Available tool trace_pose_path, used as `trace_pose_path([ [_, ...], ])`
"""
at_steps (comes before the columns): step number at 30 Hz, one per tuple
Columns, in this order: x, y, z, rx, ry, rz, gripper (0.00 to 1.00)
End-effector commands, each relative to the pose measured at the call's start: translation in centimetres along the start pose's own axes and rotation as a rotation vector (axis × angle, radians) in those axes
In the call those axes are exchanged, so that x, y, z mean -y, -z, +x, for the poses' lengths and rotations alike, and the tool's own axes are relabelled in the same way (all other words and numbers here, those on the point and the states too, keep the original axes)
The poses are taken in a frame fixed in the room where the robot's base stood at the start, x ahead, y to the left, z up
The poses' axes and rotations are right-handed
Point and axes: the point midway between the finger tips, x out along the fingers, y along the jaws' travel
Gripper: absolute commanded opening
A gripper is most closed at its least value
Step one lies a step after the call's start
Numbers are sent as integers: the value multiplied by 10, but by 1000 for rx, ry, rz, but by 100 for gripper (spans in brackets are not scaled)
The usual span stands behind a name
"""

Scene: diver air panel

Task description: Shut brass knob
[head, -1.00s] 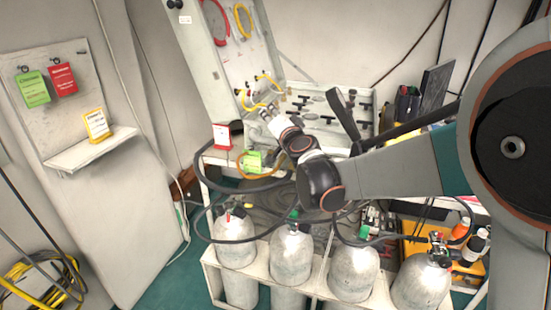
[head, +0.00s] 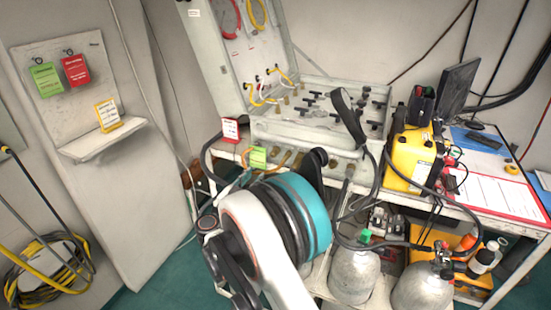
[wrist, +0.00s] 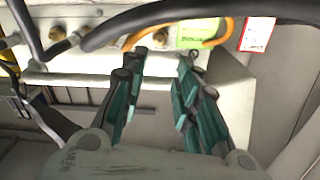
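Brass knobs or fittings sit along the pale front face of the air panel (head: 345,165). In the wrist view one brass knob (wrist: 160,36) shows just beyond the fingertips, and another (wrist: 57,34) lies farther left, partly behind a black hose. My gripper (wrist: 164,60) is open and empty, its two green-and-black fingers spread and pointing toward the panel front. The nearer knob lies roughly between the finger directions, apart from both fingers. In the head view my arm hides the gripper and part of the panel front.
A thick black hose (wrist: 185,12) crosses in front of the panel. A green tag (head: 258,157) and a red-and-white card (head: 231,129) are at the panel's left. A yellow case (head: 412,165) stands right, with grey cylinders (head: 353,275) below.

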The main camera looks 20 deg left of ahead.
Motion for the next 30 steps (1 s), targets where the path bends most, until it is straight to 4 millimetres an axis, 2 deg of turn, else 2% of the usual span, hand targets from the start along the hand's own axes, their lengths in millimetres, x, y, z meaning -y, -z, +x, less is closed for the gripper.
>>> trace_pose_path([
  [5, -2, -1, 25, -1, -3, 1, 29],
  [18, -2, -1, 108, -1, -1, 2, 29],
  [24, -1, 0, 130, -1, 0, 2, 29],
  [30, 0, 1, 136, -1, 1, 2, 29],
])
